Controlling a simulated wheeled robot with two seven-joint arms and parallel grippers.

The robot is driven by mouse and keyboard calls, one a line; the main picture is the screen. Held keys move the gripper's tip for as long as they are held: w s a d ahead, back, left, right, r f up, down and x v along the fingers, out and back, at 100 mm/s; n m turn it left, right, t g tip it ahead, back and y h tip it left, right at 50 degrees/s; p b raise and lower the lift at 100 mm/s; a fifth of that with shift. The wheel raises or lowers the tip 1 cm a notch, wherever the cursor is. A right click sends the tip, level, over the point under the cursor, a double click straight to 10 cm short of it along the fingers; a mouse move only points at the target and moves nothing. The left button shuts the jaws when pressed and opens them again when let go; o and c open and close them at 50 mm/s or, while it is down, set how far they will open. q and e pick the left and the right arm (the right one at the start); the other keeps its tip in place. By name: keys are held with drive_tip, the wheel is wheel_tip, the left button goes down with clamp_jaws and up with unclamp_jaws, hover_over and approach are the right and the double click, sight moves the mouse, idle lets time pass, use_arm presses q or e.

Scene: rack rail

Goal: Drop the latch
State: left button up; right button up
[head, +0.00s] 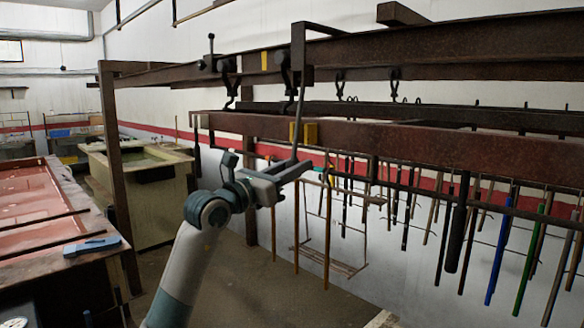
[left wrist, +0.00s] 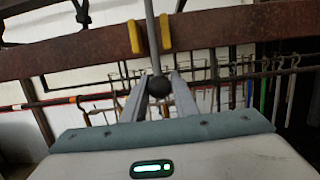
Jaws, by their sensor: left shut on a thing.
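A thin grey rod (head: 301,105) hangs from a dark bracket (head: 298,45) on the upper rail and looks like the latch handle. In the left wrist view the rod (left wrist: 151,35) ends in a black ball (left wrist: 159,87) between my fingers. My left gripper (head: 303,170) is shut on this rod near its lower end. Two yellow tabs (head: 311,133) on the lower beam stand on either side of the rod; they also show in the left wrist view (left wrist: 135,37). Whether the rod touches them I cannot tell. My right gripper is not in view.
A rusty lower beam (head: 430,145) and upper rail (head: 430,55) run across the right. Many coloured rods (head: 497,245) hang below. A ball-topped lever (head: 211,45) stands on the rail further left. A bench (head: 60,225) with a blue tool is at left.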

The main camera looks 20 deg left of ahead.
use_arm(q)
drive_tip(key=shift+w+d+f, duration=0.1)
drive_tip(key=shift+w+d, duration=0.25)
drive_tip(key=shift+w, duration=0.55)
drive_tip(key=shift+w+d, duration=0.35)
drive_tip(key=shift+w, duration=0.5)
drive_tip(key=o, duration=0.9)
drive_tip(key=shift+s, duration=0.1)
drive_tip(key=shift+r+b+v, duration=0.15)
drive_tip(key=shift+r+v, duration=0.05)
drive_tip(key=shift+v, duration=0.9)
drive_tip(key=shift+r+b+v, duration=0.2)
drive_tip(key=shift+r+v, duration=0.05)
drive_tip(key=shift+v, duration=0.9)
drive_tip(key=shift+r+b+v, duration=0.15)
drive_tip(key=shift+r+v, duration=0.05)
drive_tip(key=shift+v, duration=0.9)
drive_tip(key=shift+s+a, duration=0.1)
